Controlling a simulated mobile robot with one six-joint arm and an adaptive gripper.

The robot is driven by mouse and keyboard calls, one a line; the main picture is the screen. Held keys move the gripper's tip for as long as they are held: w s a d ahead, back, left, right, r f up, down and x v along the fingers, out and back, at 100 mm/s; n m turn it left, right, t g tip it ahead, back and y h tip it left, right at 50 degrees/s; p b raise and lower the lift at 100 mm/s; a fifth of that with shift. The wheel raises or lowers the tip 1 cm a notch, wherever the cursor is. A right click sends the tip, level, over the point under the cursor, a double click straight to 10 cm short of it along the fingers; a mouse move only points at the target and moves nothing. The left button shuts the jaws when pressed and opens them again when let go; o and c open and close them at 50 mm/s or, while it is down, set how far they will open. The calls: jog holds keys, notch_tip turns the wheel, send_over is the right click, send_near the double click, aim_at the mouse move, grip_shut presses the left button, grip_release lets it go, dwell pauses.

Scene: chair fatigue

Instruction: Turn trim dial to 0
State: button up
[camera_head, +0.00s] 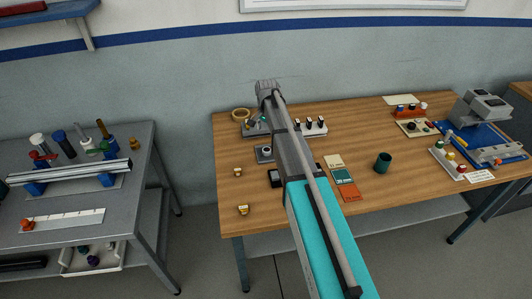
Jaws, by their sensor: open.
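No readable label marks the trim dial, so I cannot tell for certain which control it is. A small dark plate with a round pale knob (265,151) sits on the wooden table, just left of my arm, and may be it. Its pointer and scale are too small to read. My arm runs from the bottom of the picture up over the table, its far end above the back edge. I cannot make out gripper fingers; the arm's own links hide what lies behind and below them.
A grey bench (140,165) stands at left. The wall is close behind.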

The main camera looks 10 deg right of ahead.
aim_at(267, 149)
jog(key=shift+f+b, duration=4.9)
jog(key=shift+f, duration=0.3)
jog(key=c, duration=1.1)
